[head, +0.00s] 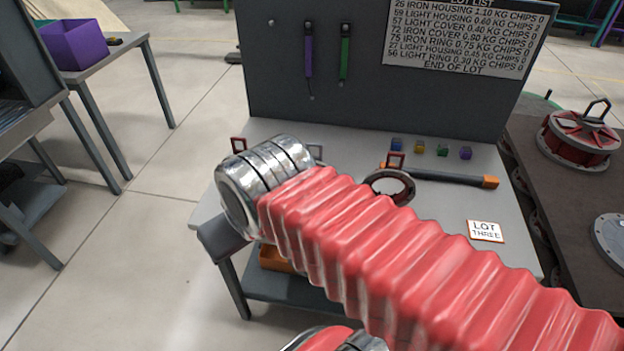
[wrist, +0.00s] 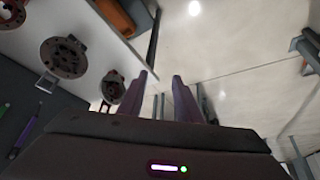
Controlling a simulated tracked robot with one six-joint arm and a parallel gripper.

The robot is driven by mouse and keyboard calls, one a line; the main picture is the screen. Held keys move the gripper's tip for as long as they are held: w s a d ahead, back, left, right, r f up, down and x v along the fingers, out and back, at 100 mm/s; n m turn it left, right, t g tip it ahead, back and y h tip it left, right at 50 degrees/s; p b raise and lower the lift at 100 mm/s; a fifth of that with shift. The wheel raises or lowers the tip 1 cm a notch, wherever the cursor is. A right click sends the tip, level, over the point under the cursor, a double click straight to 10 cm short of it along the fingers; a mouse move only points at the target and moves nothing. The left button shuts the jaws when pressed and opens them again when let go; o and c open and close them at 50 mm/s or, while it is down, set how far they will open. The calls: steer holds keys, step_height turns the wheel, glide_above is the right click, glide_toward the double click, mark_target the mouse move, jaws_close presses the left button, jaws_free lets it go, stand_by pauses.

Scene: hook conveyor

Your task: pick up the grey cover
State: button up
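I cannot tell which, if either, is the grey cover. In the head view, my arm hides much of the bench, and a dark ring (head: 390,187) shows beside it. A grey disc (head: 610,236) is cut off at the right edge. My gripper (wrist: 160,76) is open, with floor visible between its fingers and nothing held. It is hidden in the head view.
The bench (head: 512,225) has an upright tool board (head: 290,95) at its back. Several small coloured blocks (head: 442,151), a dark bar with an orange end (head: 440,176) and a lot card (head: 485,231) lie on it. A red round housing (head: 580,140) stands right.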

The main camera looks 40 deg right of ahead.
steer(key=shift+o, duration=0.5)
steer(key=shift+o, duration=0.9)
steer(key=shift+w+d+r+m, duration=0.2)
steer(key=shift+w+m, duration=0.05)
steer(key=shift+m, duration=0.05)
steer(key=w+d+r+m+g, duration=0.25)
steer(key=w+d+m, duration=0.65)
steer(key=d+m, duration=0.5)
steer(key=w+d+m+y, duration=0.1)
steer(key=d+m, duration=0.6)
steer(key=d, duration=0.3)
steer(key=w+d+f+m+y, duration=0.1)
steer(key=d+m, duration=0.5)
steer(key=d, duration=0.5)
steer(key=shift+f+m+y, duration=0.3)
steer(key=shift+m+y, duration=0.1)
steer(key=shift+w+t, duration=0.1)
steer(key=shift+t, duration=0.15)
